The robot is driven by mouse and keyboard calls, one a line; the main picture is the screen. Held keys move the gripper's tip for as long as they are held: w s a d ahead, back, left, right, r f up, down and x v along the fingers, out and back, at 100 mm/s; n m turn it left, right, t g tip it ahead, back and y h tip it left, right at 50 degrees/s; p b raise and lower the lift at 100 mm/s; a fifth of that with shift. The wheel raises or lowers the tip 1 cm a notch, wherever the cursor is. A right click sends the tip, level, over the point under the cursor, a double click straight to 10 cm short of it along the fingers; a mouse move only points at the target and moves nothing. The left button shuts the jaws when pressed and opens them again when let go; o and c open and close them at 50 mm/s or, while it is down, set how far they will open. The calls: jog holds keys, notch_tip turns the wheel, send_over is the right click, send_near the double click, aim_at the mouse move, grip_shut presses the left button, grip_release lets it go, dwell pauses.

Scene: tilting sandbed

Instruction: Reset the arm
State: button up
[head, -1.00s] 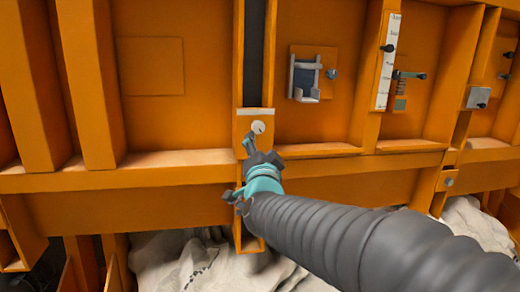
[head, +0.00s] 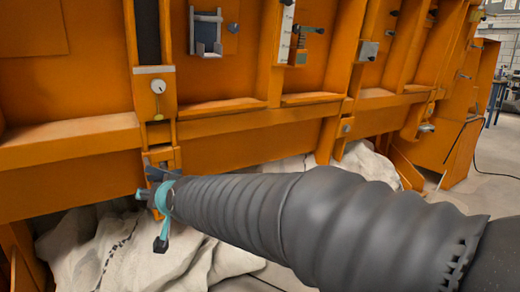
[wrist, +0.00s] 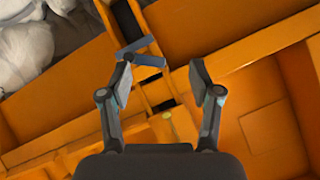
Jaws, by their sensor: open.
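My gripper (wrist: 160,82) is open and empty in the wrist view, its two fingers spread in front of an orange channel. In the head view my gripper (head: 152,182) is at the end of my dark ribbed arm, low in front of the orange sandbed wall (head: 70,190), mostly hidden by the wrist. A blue-grey flat piece (wrist: 140,58) lies across the channel between and beyond the fingertips. I cannot tell whether a finger touches it.
A grey bracket (head: 206,34), a white scale (head: 287,28) and a spring lever (head: 302,45) are mounted on the upper wall. Pale draped sheeting (head: 110,250) lies below the beam. Open grey floor (head: 490,165) shows at the right.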

jog(key=s+d+f+g+h+p, duration=0.1)
jog(key=s+d+f+g+h, duration=0.2)
jog(key=d, duration=0.5)
jog(key=s+d+f+n+h, duration=0.1)
jog(key=s+d+f, duration=0.2)
jog(key=s+d, duration=0.35)
jog(key=s+d+f+g+h+p, duration=0.1)
jog(key=s+d+f+g, duration=0.2)
jog(key=d, duration=0.6)
jog(key=s+d+r+m+h+p, duration=0.1)
jog(key=s+d, duration=0.4)
jog(key=d, duration=0.3)
jog(key=s+d+r+m+t+h+p, duration=0.1)
jog(key=s+d+m+h, duration=0.1)
jog(key=s+d, duration=0.4)
jog(key=shift+s+d+m+t+h, duration=0.25)
jog(key=shift+d+m+t+h, duration=0.05)
jog(key=shift+d, duration=0.95)
